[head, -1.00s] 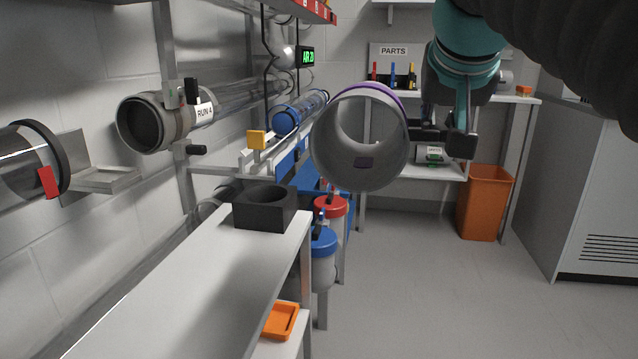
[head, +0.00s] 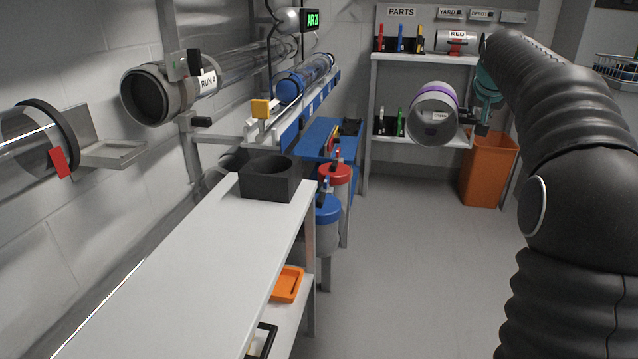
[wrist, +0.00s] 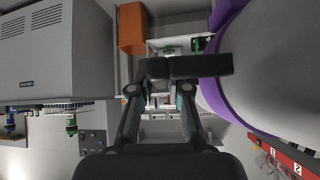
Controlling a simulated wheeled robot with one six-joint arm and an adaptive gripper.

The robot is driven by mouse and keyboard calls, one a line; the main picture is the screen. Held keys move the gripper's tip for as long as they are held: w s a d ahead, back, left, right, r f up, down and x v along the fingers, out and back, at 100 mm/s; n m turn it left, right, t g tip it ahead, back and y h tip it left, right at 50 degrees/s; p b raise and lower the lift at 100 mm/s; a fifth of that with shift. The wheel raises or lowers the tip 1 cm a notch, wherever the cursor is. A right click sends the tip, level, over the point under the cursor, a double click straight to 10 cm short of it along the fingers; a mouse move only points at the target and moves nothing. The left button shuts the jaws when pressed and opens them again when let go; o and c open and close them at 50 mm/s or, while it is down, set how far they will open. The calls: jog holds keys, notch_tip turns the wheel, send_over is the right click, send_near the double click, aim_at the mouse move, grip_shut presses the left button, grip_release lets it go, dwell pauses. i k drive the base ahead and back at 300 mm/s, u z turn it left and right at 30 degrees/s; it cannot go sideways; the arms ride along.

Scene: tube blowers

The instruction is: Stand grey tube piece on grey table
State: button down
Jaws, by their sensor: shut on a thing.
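The grey tube piece (head: 433,138) with a purple ring hangs in the air at the right of the head view, its open end facing the camera, lying rather than upright. My gripper (head: 474,127) is shut on its right side. In the wrist view the tube piece (wrist: 285,65) with its purple band fills the right side, beside my gripper's fingers (wrist: 185,68). The grey table (head: 170,265) is the long pale bench at the left front, well apart from the tube. A black block with a round hole (head: 268,192) stands at its far end.
A clear tube marked RUN 4 (head: 208,82) runs along the left wall. Blue-lidded (head: 327,208) and red-lidded (head: 335,173) canisters stand beyond the table. Parts shelves (head: 425,60) and an orange bin (head: 489,170) are at the back. Most of the table top is bare.

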aim_at(225, 263)
jog(key=z, duration=1.05)
jog(key=k, duration=1.3)
jog(key=u, duration=1.35)
